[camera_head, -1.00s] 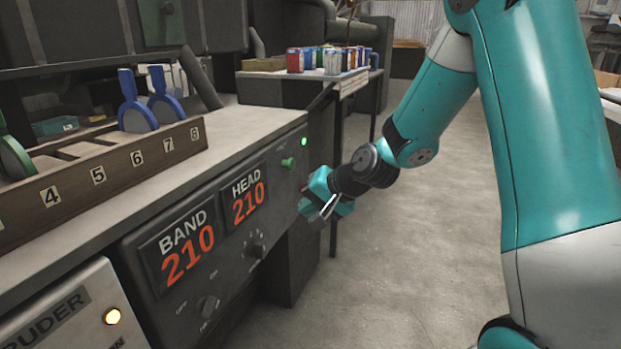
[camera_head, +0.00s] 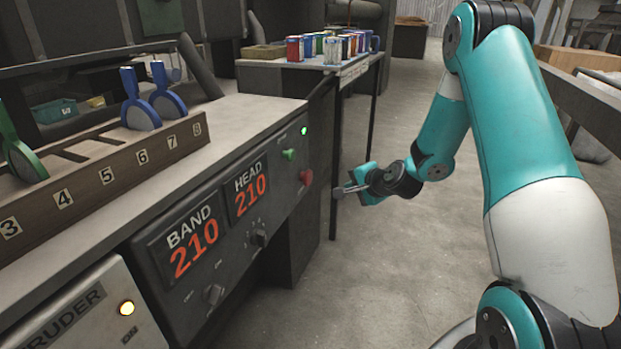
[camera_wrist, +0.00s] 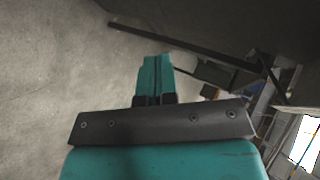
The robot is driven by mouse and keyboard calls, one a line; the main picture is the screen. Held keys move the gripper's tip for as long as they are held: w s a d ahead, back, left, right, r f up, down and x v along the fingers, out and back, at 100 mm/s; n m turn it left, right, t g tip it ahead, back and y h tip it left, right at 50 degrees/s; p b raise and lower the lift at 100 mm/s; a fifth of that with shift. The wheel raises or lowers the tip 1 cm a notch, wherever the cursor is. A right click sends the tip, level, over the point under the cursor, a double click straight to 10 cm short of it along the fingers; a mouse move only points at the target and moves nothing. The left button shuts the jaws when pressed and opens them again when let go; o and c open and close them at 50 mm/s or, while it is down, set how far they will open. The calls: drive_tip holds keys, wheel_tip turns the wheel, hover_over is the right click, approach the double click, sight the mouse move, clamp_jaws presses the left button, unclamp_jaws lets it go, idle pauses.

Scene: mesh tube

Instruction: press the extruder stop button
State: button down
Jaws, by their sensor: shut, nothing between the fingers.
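The control panel (camera_head: 217,263) on the bench front shows BAND 210 and HEAD 210. A red button (camera_head: 306,178) sticks out at its right end, below a green button (camera_head: 289,155) and a lit green lamp (camera_head: 304,131). I cannot read a label by the red button. My gripper (camera_head: 340,191) is shut and empty, to the right of the red button and apart from it, pointing left. In the wrist view its fingers (camera_wrist: 154,78) are together over bare floor; the buttons do not show there.
A numbered wooden rack (camera_head: 100,190) holds paddles on the bench. A table (camera_head: 352,66) with several cans stands behind my gripper. The floor (camera_head: 400,260) to the right is clear.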

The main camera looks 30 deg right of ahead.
sight(306, 178)
drive_tip(key=w+a+p, duration=0.2)
drive_tip(key=w+a, duration=0.2)
drive_tip(key=w, duration=0.2)
drive_tip(key=shift+a, duration=0.4)
drive_tip(key=shift+w, duration=0.15)
idle(1.6)
drive_tip(key=shift+w+a+p, duration=0.2)
drive_tip(key=shift+a+p, duration=0.05)
drive_tip(key=shift+p, duration=0.05)
drive_tip(key=shift+w+a, duration=0.55)
drive_tip(key=shift+w, duration=0.1)
idle(1.2)
drive_tip(key=shift+s+d, duration=0.8)
drive_tip(key=shift+s, duration=0.15)
